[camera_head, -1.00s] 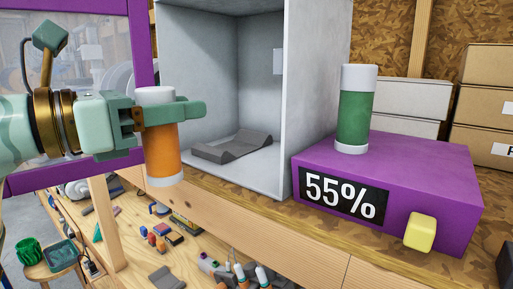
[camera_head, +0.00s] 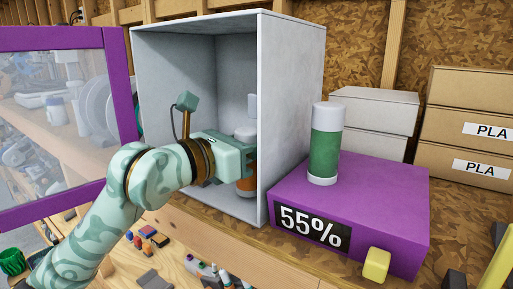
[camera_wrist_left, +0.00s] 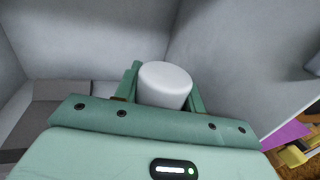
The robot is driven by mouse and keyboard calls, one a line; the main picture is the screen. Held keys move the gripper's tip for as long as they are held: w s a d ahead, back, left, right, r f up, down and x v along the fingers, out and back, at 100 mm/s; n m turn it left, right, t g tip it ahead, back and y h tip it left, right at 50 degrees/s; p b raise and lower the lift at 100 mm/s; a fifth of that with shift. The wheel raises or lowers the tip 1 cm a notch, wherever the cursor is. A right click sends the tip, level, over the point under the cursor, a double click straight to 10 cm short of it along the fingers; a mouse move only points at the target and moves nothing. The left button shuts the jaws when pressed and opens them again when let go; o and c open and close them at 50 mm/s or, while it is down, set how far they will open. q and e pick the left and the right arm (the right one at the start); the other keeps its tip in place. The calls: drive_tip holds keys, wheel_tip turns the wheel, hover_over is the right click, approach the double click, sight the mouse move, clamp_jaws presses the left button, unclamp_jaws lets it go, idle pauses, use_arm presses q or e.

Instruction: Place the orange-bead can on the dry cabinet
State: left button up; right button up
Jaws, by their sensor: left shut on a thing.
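The orange-bead can (camera_head: 246,184), orange with a white lid and base, is upright inside the open grey cabinet (camera_head: 292,110). My left gripper (camera_head: 240,158) is shut on it and hides its middle; whether its base touches the cabinet floor I cannot tell. In the left wrist view its white lid (camera_wrist_left: 165,80) shows between the fingers of the gripper (camera_wrist_left: 163,92). A purple box (camera_head: 385,200) with a "55%" display stands right of the cabinet. I cannot tell from the pictures which of the two is called the dry cabinet. My right gripper is out of view.
A green can (camera_head: 325,153) with white ends stands on the purple box, whose right top is free. A purple-framed clear door (camera_head: 118,85) stands open at left. A dark grey pad (camera_wrist_left: 35,115) lies inside the cabinet. Cartons (camera_head: 465,125) stand at far right.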

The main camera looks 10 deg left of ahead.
use_arm(q)
drive_tip(key=shift+f, duration=0.5)
drive_tip(key=shift+r, duration=0.1)
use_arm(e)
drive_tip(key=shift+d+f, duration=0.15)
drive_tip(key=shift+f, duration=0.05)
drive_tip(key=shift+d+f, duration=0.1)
use_arm(q)
drive_tip(key=shift+f, duration=0.2)
drive_tip(key=o, duration=1.2)
drive_tip(key=shift+r, duration=0.1)
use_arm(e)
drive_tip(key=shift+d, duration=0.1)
